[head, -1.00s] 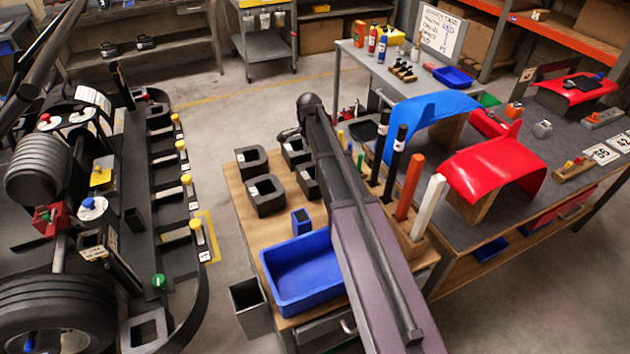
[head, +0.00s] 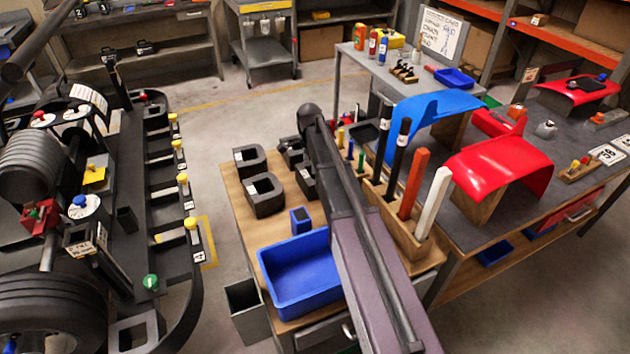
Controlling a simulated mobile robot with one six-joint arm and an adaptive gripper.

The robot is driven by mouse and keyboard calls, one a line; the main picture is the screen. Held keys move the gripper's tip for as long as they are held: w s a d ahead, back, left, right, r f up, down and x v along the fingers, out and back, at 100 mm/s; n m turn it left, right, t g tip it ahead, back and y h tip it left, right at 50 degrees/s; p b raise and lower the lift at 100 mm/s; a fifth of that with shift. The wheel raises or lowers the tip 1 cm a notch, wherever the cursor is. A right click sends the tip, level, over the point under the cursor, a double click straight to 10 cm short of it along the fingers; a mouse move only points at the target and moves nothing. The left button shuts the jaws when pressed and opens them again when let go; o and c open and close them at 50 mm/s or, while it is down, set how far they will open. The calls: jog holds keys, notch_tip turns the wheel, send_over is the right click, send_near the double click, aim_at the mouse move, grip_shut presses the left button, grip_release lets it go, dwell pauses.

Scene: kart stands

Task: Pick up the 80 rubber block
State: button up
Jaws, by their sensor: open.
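Several black rubber blocks, each with a square opening, sit on the wooden top of a bench. One is at the back left (head: 249,161), and one is in front of it (head: 265,196). A third block (head: 296,161) is partly covered by my arm and gripper, and a fourth (head: 307,181) is partly behind my arm. Their small white labels are too small to read, so I cannot tell which one is the 80. My gripper (head: 287,145) is a dark shape at the far end of my arm, over or close to the third block. It is open; its fingertips are mostly hidden.
A blue bin (head: 300,275) and a small blue box (head: 300,220) stand in front of the blocks. A wooden rack (head: 408,238) with upright rods stands to the right.

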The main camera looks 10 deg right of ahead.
dwell(0.3)
grip_shut()
jog(key=shift+r, duration=0.2)
notch_tip(320, 180, up, 10)
jog(key=p, duration=1)
jog(key=shift+f, duration=0.2)
dwell(0.6)
